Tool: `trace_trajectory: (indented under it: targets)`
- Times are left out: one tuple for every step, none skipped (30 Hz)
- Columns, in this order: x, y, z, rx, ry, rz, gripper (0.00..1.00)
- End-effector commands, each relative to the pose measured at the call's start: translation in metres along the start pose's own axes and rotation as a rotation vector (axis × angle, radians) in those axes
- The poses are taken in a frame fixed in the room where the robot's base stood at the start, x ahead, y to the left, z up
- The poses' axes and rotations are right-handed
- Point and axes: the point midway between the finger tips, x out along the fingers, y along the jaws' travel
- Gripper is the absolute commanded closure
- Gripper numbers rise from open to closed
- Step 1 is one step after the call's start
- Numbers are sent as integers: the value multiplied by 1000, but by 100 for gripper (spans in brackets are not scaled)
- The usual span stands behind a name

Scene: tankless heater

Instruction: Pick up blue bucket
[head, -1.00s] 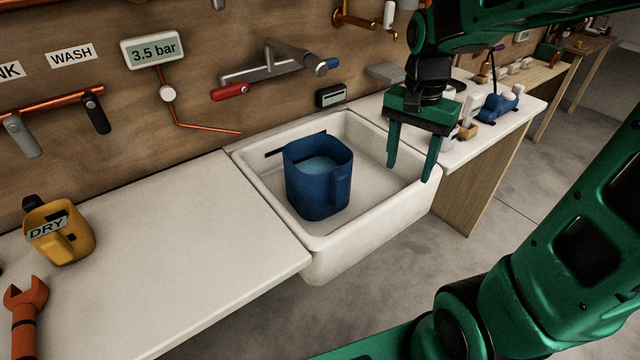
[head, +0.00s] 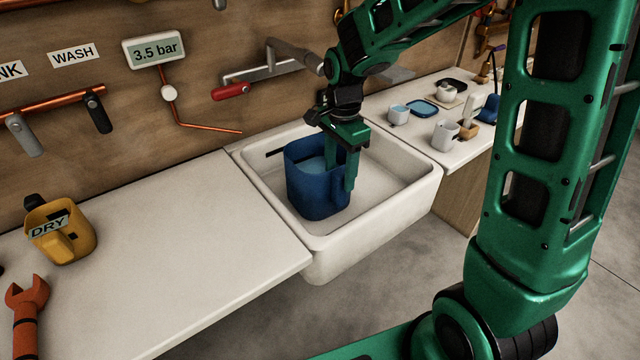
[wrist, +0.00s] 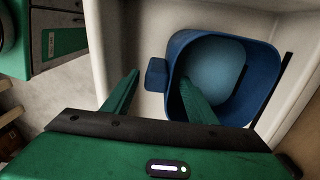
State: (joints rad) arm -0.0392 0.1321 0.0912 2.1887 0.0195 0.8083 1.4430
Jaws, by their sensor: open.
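The blue bucket (head: 308,192) stands upright in the white sink (head: 395,205), with light blue water or a light blue bottom inside. Its handle is on the right side, and shows in the wrist view (wrist: 157,75) on the bucket's left. My gripper (head: 341,176) is open and points down at the handle side of the bucket. In the wrist view, one finger of my gripper (wrist: 160,77) is over or inside the bucket's opening and the other is outside, with the handle between them. Contact cannot be told.
A tap with a red lever (head: 232,91) is on the wall behind the sink. A yellow jug (head: 75,240) marked DRY and an orange wrench (head: 25,310) are on the left counter. White cups (head: 443,135) and small items stand on the right counter. The sink's right side is empty.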

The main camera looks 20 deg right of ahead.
Motion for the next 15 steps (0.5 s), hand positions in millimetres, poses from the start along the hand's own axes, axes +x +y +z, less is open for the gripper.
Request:
trace_trajectory:
  targets:
    - [4,1,0,0,0,2,48]
    - [6,1,1,0,0,3,48]
    - [11,2,1,0,0,3,48]
    - [16,2,1,0,-1,3,48]
    - [20,3,2,0,-1,5,48]
    - [27,3,2,0,-1,4,48]
    - [31,4,3,0,-1,5,48]
    - [35,4,3,0,-1,4,48]
    - [40,3,3,0,-1,4,48]
    - [43,3,3,0,-1,4,48]
    - [45,3,2,0,-1,3,48]
    - [48,3,2,0,0,2,48]
    - [49,3,2,0,0,2,48]
    - [50,3,2,0,0,2,48]
    - [51,3,2,0,0,1,48]
